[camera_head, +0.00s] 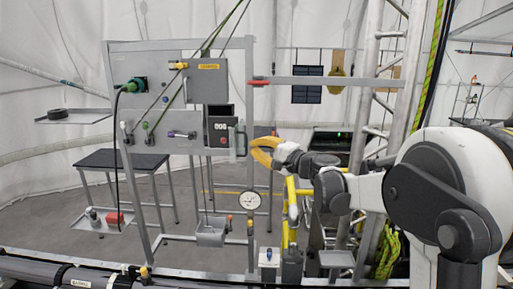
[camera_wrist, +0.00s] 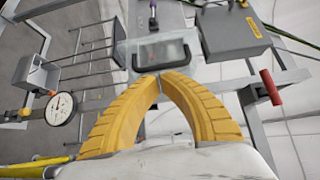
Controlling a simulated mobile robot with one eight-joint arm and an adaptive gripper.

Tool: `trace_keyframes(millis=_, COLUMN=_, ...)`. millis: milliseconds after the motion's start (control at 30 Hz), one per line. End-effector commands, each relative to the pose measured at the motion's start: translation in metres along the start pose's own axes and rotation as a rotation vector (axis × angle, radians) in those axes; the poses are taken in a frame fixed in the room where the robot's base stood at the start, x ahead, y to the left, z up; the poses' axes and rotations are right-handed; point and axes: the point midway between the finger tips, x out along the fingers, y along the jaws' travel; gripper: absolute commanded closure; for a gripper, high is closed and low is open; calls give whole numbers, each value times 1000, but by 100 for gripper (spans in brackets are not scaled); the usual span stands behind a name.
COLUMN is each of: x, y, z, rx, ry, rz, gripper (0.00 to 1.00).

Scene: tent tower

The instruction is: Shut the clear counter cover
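The counter (camera_head: 221,131) is a dark box with white digits on the grey panel's right side. The clear counter cover (camera_head: 233,152) is a translucent panel with a dark handle, standing out at the counter's right edge; the digits are uncovered. In the wrist view the cover (camera_wrist: 194,52) is straight ahead, with its dark rounded handle in the middle. My gripper (camera_head: 253,146) is just right of the cover. Its yellow fingertips meet in the wrist view (camera_wrist: 160,76), at the cover's near edge. I cannot tell whether they touch it. Nothing shows between them.
A grey box with a yellow label (camera_head: 208,82) is above the counter. A red-ended bar (camera_head: 330,82) crosses to the right, also near my gripper in the wrist view (camera_wrist: 271,88). A round gauge (camera_head: 250,200) hangs below. Yellow rails (camera_head: 291,205) stand below my arm.

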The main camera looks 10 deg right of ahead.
Motion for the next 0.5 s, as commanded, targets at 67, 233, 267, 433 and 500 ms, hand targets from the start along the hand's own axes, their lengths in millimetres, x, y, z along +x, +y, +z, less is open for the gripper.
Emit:
trace_keyframes(millis=67, x=0, y=0, z=1, rx=0, ry=4, rz=0, gripper=100)
trace_keyframes(millis=233, x=3, y=0, z=6, rx=1, ry=40, rz=1, gripper=100)
trace_keyframes(millis=267, x=3, y=0, z=7, rx=1, ry=46, rz=1, gripper=100)
trace_keyframes(millis=433, x=5, y=0, z=9, rx=1, ry=68, rz=1, gripper=100)
trace_keyframes(millis=500, x=5, y=0, z=10, rx=1, ry=80, rz=1, gripper=100)
